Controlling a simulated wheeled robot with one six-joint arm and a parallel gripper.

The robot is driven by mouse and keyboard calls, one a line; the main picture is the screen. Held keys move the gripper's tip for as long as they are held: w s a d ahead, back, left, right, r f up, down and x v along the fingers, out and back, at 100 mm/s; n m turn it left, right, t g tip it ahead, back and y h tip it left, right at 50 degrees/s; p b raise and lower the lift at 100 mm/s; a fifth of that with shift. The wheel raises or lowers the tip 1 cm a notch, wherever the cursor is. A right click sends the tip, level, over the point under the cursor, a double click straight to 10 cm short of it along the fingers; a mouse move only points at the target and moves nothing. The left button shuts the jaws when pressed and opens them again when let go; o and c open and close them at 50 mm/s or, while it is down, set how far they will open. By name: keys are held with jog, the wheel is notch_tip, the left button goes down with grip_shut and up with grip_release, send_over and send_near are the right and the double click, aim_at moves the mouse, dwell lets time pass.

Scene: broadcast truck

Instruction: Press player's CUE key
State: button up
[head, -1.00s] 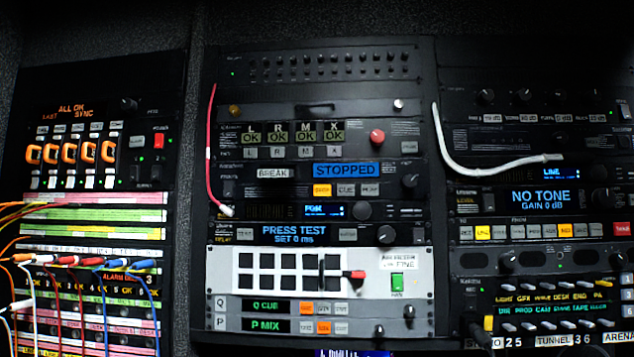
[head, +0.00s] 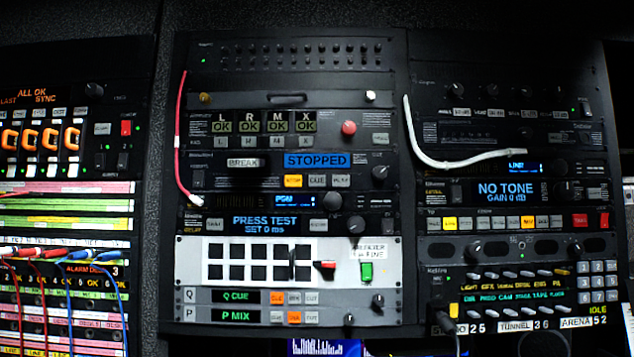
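The player (head: 313,169) is a dark unit in the middle rack, with a blue display (head: 317,160) reading STOPPED and a label reading BREAK (head: 243,162). Below the display is a row of keys. The STOP key (head: 293,181) is lit orange. The CUE key (head: 317,181) is pale grey and unlit, between STOP and the pale PLAY key (head: 341,181). A black knob (head: 380,172) sits to their right. My gripper is not in the head view.
A red cable (head: 179,135) hangs at the rack's left edge, its plug below the player. A white cable (head: 440,160) loops on the right rack. A unit labelled Q CUE (head: 238,297) has its own small keys lower down.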

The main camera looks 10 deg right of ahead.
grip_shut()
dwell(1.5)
